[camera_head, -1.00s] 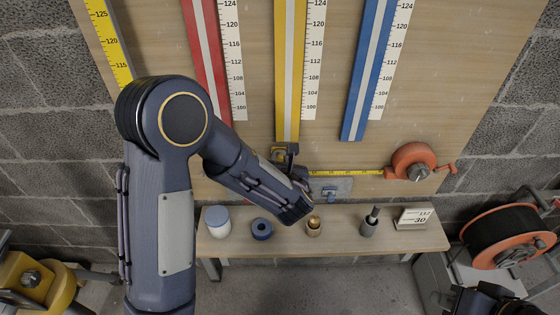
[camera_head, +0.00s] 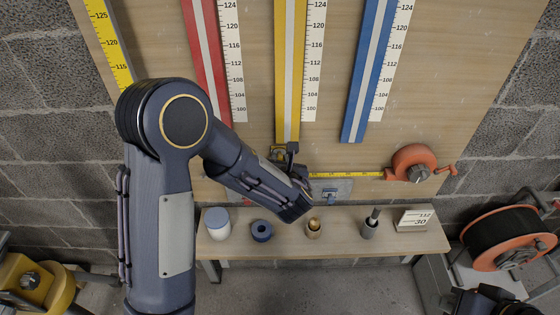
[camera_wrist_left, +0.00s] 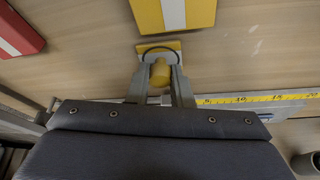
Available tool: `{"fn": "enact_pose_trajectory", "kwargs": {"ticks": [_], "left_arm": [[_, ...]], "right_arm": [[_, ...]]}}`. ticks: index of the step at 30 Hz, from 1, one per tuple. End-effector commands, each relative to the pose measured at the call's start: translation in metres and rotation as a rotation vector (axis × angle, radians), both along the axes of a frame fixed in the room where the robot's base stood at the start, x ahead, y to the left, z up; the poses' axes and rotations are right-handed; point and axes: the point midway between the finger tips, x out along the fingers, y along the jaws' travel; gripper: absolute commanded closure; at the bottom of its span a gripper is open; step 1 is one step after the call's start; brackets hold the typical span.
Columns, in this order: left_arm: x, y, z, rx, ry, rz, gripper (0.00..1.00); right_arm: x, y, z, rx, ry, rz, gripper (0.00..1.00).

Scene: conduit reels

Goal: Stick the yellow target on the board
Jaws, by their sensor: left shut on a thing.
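The yellow target is a small square plate with a yellow knob (camera_wrist_left: 160,72), seen in the left wrist view just below the yellow strip (camera_wrist_left: 172,12). A dark ring shows on its face. My left gripper (camera_wrist_left: 160,84) is shut on the knob. The plate is at the board (camera_wrist_left: 95,62); I cannot tell whether it touches. In the head view my left gripper (camera_head: 284,156) is below the yellow strip (camera_head: 290,75) on the board (camera_head: 255,50), and largely hides the target. What seems to be my right gripper (camera_head: 480,300) is cut off at the bottom right.
Red (camera_head: 205,60) and blue (camera_head: 368,70) strips flank the yellow one. An orange tape reel (camera_head: 413,163) with its yellow tape (camera_head: 345,174) lies right of the left gripper. Below, a shelf (camera_head: 330,245) holds a white-blue jar (camera_head: 217,223), a blue ring (camera_head: 262,230) and other small items.

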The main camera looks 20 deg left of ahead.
Motion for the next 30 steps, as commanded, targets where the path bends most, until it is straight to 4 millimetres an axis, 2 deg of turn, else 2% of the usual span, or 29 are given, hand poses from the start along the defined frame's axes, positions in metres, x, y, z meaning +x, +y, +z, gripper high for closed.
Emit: {"fn": "enact_pose_trajectory", "kwargs": {"ticks": [13,14,18,19,25,30], "left_arm": [[0.0016,0.0004,-0.0002,0.000,0.000,0.000,1.00],[0.0016,0.0004,-0.0002,0.000,0.000,0.000,0.77],[0.0015,0.0004,-0.0002,0.000,0.000,0.000,0.58],[0.0015,0.0004,-0.0002,0.000,0.001,0.000,0.55],[0.0012,0.0003,-0.0003,0.000,0.001,-0.001,0.54],[0.0013,0.0002,-0.0004,0.000,0.001,-0.001,0.33]], "right_arm": [[0.0000,0.0000,-0.0002,0.000,0.000,0.000,1.00],[0.0000,0.0000,-0.0002,0.000,0.000,0.000,1.00],[0.0000,0.0000,-0.0002,0.000,0.000,0.000,1.00],[0.0000,0.0000,-0.0002,0.000,0.000,0.000,1.00],[0.0000,0.0000,-0.0002,0.000,0.000,0.000,1.00],[0.0000,0.0000,-0.0002,0.000,0.000,0.000,1.00]]}}
